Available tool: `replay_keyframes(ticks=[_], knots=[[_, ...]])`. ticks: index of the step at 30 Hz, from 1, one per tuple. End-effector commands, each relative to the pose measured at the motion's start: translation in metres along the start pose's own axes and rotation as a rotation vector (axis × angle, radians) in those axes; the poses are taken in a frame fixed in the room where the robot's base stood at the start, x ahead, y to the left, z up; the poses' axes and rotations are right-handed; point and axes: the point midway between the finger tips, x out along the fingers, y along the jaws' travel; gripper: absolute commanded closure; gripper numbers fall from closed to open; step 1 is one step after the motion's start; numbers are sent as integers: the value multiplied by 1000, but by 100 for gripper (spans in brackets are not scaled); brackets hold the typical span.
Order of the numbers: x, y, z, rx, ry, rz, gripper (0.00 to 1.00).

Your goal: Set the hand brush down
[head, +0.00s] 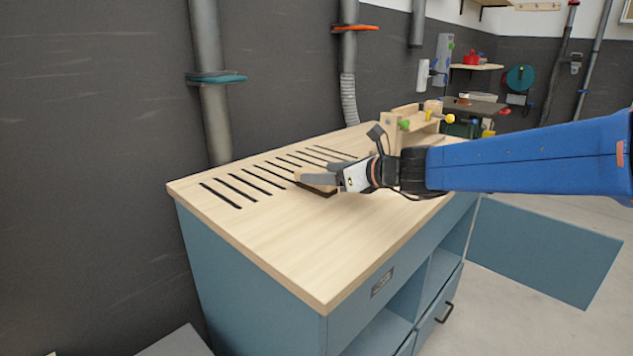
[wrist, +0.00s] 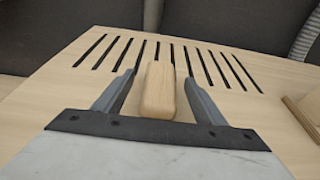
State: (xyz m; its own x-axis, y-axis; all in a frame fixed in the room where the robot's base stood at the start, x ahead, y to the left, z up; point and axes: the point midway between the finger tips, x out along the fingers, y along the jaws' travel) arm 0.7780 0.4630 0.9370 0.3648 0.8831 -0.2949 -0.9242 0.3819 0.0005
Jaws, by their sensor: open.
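The hand brush (head: 317,181) lies on the light wooden top of the blue cabinet, beside the dark slots. In the head view its wooden handle and a dark lower edge show, partly hidden by my gripper (head: 322,177). In the wrist view the pale wooden handle (wrist: 159,92) lies between the two grey fingers of my gripper (wrist: 158,88), with a gap on each side. My gripper is open around the handle. The far part of the brush is hidden in the wrist view.
The wooden top (head: 290,255) is clear towards the front left. Several dark slots (head: 242,188) run along its back. A wooden fixture with coloured knobs (head: 412,122) stands at the far end. A blue cabinet door (head: 545,250) hangs open on the right. Pipes stand behind.

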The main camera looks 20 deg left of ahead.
Motion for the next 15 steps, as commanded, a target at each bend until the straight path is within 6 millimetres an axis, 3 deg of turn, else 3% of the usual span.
replay_keyframes(ticks=[6, 14, 15], knots=[[28, -1, -2, 0, 2, 0, 36], [31, -1, -2, -1, 1, -1, 36], [31, -1, -2, -1, 1, -1, 43]])
